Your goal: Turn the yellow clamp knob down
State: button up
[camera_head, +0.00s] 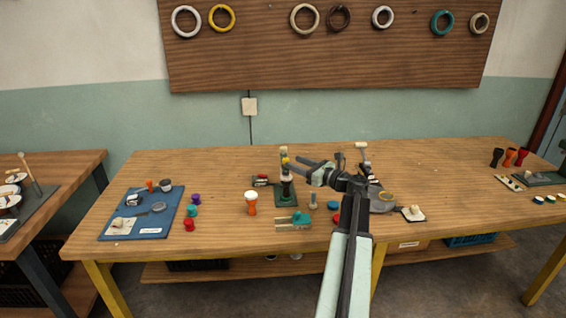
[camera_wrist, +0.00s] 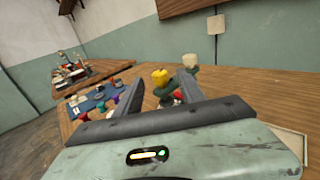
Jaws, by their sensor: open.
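The yellow clamp knob (camera_head: 285,161) sits near the top of a small dark green stand (camera_head: 287,198) on the wooden table. In the wrist view the yellow knob (camera_wrist: 160,78) shows between the two fingers, near their tips. My gripper (camera_head: 296,166) is open, reaching left to the upper part of the stand. In the wrist view my gripper (camera_wrist: 159,88) has one finger on each side of the knob, with gaps visible. Whether a finger touches it I cannot tell. The lower stand is partly hidden by the fingers and palm in the wrist view.
An orange and white goblet drum (camera_head: 251,203) stands left of the stand. A teal-topped fixture (camera_head: 295,222) lies in front. A blue mat (camera_head: 142,213) with small parts lies at the left. A wall socket (camera_head: 249,106) is behind. Small items crowd the table under my arm.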

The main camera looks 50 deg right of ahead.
aim_at(286, 159)
jog(key=w, duration=0.5)
jog(key=shift+w+a, duration=0.15)
jog(key=shift+a, duration=0.1)
grip_shut()
jog(key=shift+a, duration=0.15)
